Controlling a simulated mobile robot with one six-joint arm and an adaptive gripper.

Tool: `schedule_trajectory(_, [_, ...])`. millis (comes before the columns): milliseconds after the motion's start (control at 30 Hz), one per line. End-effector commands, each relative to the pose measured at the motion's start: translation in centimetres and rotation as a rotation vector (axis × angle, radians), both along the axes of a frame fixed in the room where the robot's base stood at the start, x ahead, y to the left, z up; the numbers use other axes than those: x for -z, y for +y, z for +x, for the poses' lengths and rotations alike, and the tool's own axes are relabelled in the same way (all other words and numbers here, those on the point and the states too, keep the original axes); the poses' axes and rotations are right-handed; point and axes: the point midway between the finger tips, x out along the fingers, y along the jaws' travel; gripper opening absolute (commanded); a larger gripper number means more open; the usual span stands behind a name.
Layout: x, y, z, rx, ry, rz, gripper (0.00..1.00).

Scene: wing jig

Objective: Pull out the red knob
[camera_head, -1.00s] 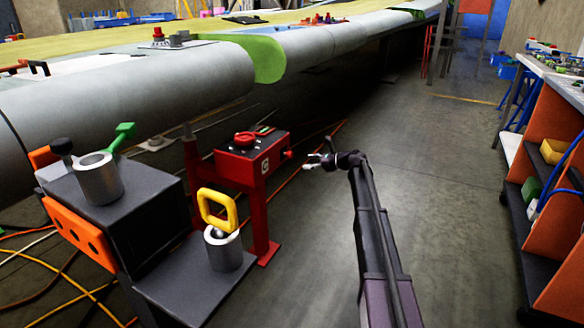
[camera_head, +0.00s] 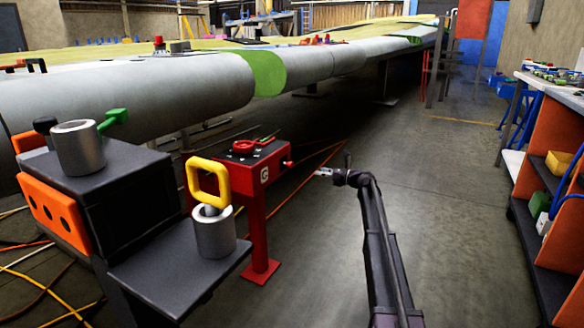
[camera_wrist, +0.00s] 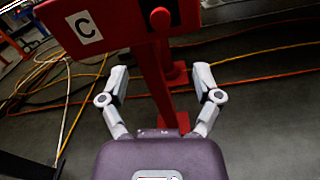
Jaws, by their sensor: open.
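A red control box (camera_head: 250,171) stands on a red post and carries a label with the letter C. A small red knob (camera_head: 287,164) sticks out of the box's right side. In the wrist view the round red knob (camera_wrist: 161,19) is near the top, above and beyond my fingertips. My gripper (camera_head: 323,173) is right of the knob, apart from it. In the wrist view my gripper (camera_wrist: 161,82) has its two fingers spread and nothing between them; the red post shows behind the gap.
A black bench with a metal cylinder (camera_head: 214,236) and yellow handle (camera_head: 209,182) stands left of the box. A long grey wing (camera_head: 130,98) runs behind. An orange shelf (camera_head: 555,235) is at the right. Cables lie on the floor; the middle floor is clear.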

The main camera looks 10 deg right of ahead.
Motion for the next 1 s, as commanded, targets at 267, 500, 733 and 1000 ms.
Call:
schedule_trajectory(267, [0.0,0.6,0.5,-0.001,0.000,-0.001,0.82])
schedule_trajectory(500, [0.0,2.5,1.9,-0.001,0.000,-0.001,0.82])
schedule_trajectory(733, [0.0,5.2,4.0,-0.001,-0.001,-0.002,0.82])
schedule_trajectory(1000, [0.0,8.6,6.3,-0.001,-0.001,-0.002,0.82])
